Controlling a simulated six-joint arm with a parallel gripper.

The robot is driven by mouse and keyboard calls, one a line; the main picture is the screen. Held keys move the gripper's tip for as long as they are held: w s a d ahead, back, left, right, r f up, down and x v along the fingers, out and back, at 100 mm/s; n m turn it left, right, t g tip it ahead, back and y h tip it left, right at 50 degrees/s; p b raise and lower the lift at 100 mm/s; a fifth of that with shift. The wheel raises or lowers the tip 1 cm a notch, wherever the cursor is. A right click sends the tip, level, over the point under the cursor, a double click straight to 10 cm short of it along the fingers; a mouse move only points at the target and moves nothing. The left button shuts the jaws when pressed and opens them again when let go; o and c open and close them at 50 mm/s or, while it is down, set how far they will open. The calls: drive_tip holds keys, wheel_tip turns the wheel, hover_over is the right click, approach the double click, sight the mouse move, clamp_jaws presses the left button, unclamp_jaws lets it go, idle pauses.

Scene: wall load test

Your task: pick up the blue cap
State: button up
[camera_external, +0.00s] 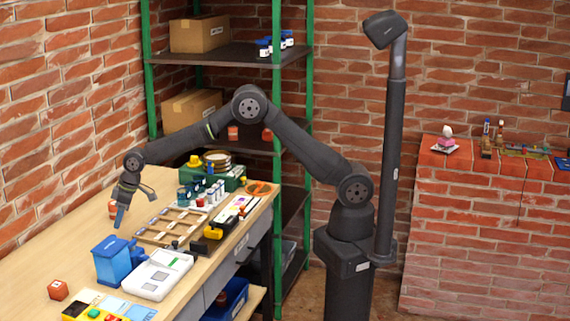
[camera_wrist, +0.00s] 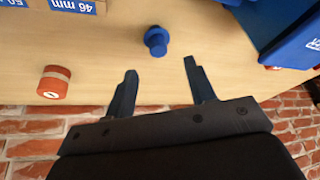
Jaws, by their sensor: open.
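The blue cap (camera_wrist: 156,40) is on the wooden tabletop in the wrist view, a round piece with a wider rim. It lies just beyond the fingertips of my gripper (camera_wrist: 161,66), near the middle of the gap between them, and is not between the fingers. My gripper is open and empty. In the external view my gripper (camera_external: 121,217) points down over the left part of the workbench, behind the blue bin. I cannot make out the cap in that view.
An orange cylinder (camera_wrist: 54,83) stands left of the fingers in the wrist view. A brick wall (camera_wrist: 30,140) runs close behind my gripper.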

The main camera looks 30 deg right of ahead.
drive_tip(key=shift+w+x, duration=0.1)
drive_tip(key=shift+x, duration=1.7)
drive_tip(key=shift+w+x, duration=0.15)
drive_tip(key=shift+x, duration=1.7)
drive_tip(key=shift+a+r, duration=0.1)
drive_tip(key=c, duration=1.1)
